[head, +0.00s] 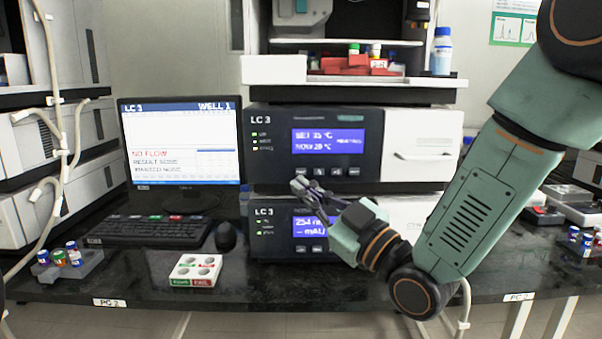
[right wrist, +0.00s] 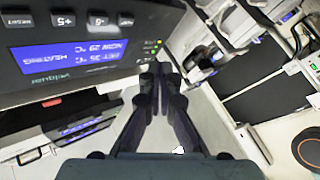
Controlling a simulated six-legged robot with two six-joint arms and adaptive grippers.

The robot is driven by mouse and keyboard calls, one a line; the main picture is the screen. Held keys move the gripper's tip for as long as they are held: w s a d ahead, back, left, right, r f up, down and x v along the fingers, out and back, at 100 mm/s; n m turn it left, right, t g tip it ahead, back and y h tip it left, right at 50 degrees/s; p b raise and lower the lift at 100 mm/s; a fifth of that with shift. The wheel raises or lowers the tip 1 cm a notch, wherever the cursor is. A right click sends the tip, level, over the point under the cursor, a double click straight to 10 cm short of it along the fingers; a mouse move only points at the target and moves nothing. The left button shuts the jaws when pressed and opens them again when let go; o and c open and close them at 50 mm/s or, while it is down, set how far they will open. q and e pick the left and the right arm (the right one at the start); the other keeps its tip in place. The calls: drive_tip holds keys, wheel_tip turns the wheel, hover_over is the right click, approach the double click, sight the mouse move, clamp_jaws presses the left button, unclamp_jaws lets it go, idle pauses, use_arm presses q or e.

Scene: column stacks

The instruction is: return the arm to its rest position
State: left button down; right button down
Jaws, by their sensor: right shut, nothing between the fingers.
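My right arm comes in from the right in the head view. Its gripper (head: 301,186) is in front of the LC 3 stack (head: 372,148), over the seam between the upper heating unit and the lower unit. In the right wrist view the gripper's fingers (right wrist: 158,75) come together at their tips, with nothing between them. The upper unit's panel shows close by at the left of that view (right wrist: 75,50). I cannot tell whether the fingers touch it. My left gripper is not in view.
A monitor (head: 180,145) reads NO FLOW. A keyboard (head: 148,231), a mouse (head: 225,236) and a white tray with wells (head: 195,270) are on the black bench (head: 270,290). Vial racks stand at left (head: 68,264) and right (head: 585,245). A bottle (head: 441,52) stands on top.

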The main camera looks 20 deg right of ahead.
drive_tip(key=s+d+f+m+g+h+p, duration=0.1)
drive_tip(key=s+d+f+m+g+h, duration=0.15)
drive_tip(key=f, duration=0.65)
drive_tip(key=s+d+f+m+g+h, duration=0.1)
drive_tip(key=s+f+m+g+h, duration=0.25)
drive_tip(key=f, duration=0.55)
drive_tip(key=s+d+f+m+g+h+p, duration=0.1)
drive_tip(key=s+f+m+g+h, duration=0.2)
drive_tip(key=f, duration=0.6)
drive_tip(key=s+d+f+m+g+p, duration=0.1)
drive_tip(key=s+f+g, duration=0.4)
drive_tip(key=s, duration=0.8)
drive_tip(key=s+f+m+g+p, duration=0.1)
drive_tip(key=s+f+g, duration=0.4)
drive_tip(key=s+f, duration=0.5)
drive_tip(key=s+p, duration=0.1)
drive_tip(key=s, duration=0.3)
drive_tip(key=shift+d+h, duration=0.4)
drive_tip(key=shift+f, duration=0.1)
